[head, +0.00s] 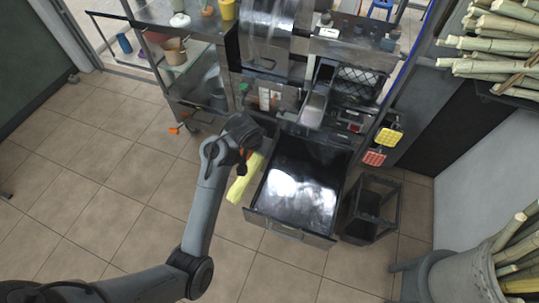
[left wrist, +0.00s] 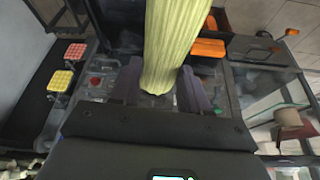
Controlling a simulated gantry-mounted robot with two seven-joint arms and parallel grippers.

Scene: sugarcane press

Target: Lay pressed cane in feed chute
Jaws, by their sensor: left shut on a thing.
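The pressed cane (head: 244,183) is a flat, pale yellow-green piece. My left gripper (head: 243,162) is shut on it near its upper end, and the cane hangs tilted down and left beside the open drawer. In the left wrist view the ribbed cane (left wrist: 173,45) stands between the fingers of my left gripper (left wrist: 160,90) and reaches past the top edge. A sloped metal chute (head: 315,105), which looks like the feed chute, is on the machine, up and right of the gripper and apart from the cane. My right gripper is not in view.
A shiny metal drawer (head: 336,195) stands open below the machine. A dark open-frame stand (head: 371,210) is to its right. Raw cane fills a rack (head: 490,88) and a grey bin (head: 465,278). A shelf unit (head: 190,97) stands at left. Tiled floor (head: 95,170) is clear.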

